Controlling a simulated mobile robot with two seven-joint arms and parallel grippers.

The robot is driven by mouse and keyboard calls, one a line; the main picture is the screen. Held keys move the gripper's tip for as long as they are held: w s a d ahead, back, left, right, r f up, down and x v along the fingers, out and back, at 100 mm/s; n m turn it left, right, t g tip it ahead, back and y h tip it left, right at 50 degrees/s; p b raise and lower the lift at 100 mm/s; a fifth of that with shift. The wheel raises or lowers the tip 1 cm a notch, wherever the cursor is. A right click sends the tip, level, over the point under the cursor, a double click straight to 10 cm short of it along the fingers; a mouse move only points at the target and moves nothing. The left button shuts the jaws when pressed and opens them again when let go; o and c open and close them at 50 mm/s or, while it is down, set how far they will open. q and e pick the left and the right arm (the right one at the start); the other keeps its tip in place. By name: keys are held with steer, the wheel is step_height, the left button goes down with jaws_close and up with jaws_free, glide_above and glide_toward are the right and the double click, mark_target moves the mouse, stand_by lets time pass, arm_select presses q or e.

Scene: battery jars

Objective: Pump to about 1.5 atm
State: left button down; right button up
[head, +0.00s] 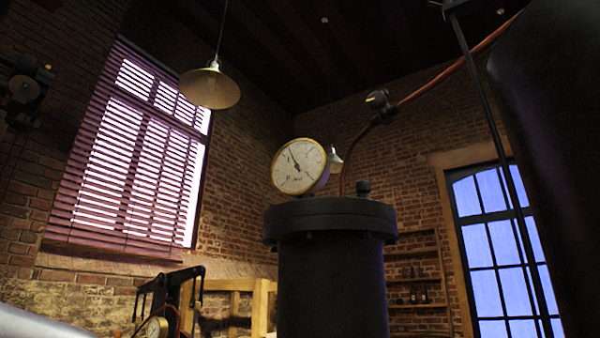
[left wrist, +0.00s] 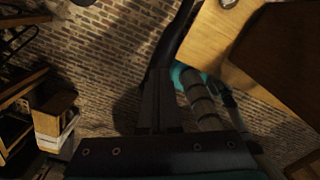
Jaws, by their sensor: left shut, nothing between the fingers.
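A round white pressure gauge (head: 300,167) with a brass rim sits on top of a black cylindrical vessel (head: 332,285) in the head view. Its dark needle points up and slightly left; the scale numbers are too small to read. My left gripper (left wrist: 160,105) shows in the left wrist view, dark and shut, with nothing between its fingers. It does not show in the head view. My right gripper is in neither view. I cannot make out a pump handle.
A reddish hose (head: 455,70) runs from a small valve (head: 378,100) to the upper right. A large dark shape (head: 555,130) fills the right edge. A black frame (head: 170,290) stands at lower left by a second gauge (head: 154,328). Wooden furniture (left wrist: 215,45) is near in the wrist view.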

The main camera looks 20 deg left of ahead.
arm_select(q)
step_height(320, 180, down, 14)
steer(key=f+b, duration=0.1)
steer(key=b, duration=1.2)
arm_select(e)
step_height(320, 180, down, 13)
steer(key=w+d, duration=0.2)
arm_select(q)
step_height(320, 180, up, 11)
steer(key=p, duration=0.8)
steer(key=shift+f, duration=0.15)
step_height(320, 180, up, 4)
steer(key=p, duration=0.3)
steer(key=shift+r, duration=0.25)
steer(key=shift+f, duration=0.1)
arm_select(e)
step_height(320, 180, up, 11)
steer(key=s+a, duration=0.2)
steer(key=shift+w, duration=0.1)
